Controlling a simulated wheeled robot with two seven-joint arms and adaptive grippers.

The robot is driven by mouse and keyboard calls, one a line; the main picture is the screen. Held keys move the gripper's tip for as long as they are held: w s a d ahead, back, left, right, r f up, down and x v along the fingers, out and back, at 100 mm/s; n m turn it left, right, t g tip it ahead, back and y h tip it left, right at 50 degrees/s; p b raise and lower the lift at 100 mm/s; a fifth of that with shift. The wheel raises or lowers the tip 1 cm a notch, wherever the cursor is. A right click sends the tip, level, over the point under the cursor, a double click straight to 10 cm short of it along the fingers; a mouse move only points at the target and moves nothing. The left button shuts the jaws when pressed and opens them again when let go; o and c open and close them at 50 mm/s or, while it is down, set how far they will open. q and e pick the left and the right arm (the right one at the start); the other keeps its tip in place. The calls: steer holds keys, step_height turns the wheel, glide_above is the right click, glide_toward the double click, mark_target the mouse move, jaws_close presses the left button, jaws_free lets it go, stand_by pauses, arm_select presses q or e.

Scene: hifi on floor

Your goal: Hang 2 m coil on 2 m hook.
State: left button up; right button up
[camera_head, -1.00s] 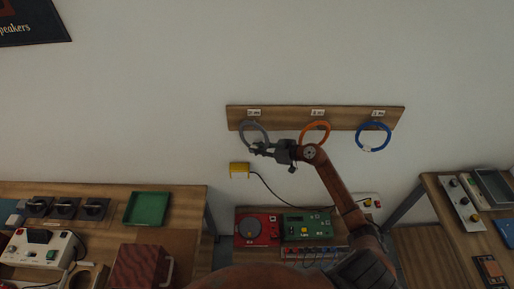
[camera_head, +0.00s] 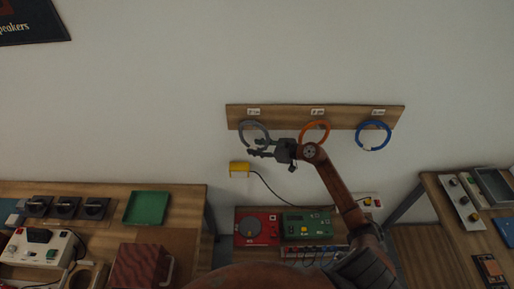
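A wooden hook board (camera_head: 285,118) is on the wall with three labels. A grey coil (camera_head: 253,127) hangs at its left label, an orange coil (camera_head: 314,123) at the middle and a blue coil (camera_head: 373,127) at the right. The label text is too small to read surely, so I cannot tell which coil is the 2 m one. My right gripper (camera_head: 256,148) points left at the grey coil's lower edge. Its fingers are spread, and the coil looks free of them. The hooks are hidden or too small to see. My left gripper is out of view.
A yellow box (camera_head: 239,169) with a black cable is on the wall below the grey coil. A low bench holds a red device (camera_head: 257,230) and a green device (camera_head: 307,225). Tables stand left and right; a green tray (camera_head: 147,208) lies on the left one.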

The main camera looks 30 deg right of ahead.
steer(key=shift+s+d, duration=0.1)
steer(key=v, duration=1.2)
step_height(320, 180, down, 7)
steer(key=shift+b, duration=0.35)
stand_by(0.9)
steer(key=s+a+p, duration=0.6)
steer(key=s+p, duration=0.4)
steer(key=shift+a, duration=0.2)
stand_by(1.6)
stand_by(0.4)
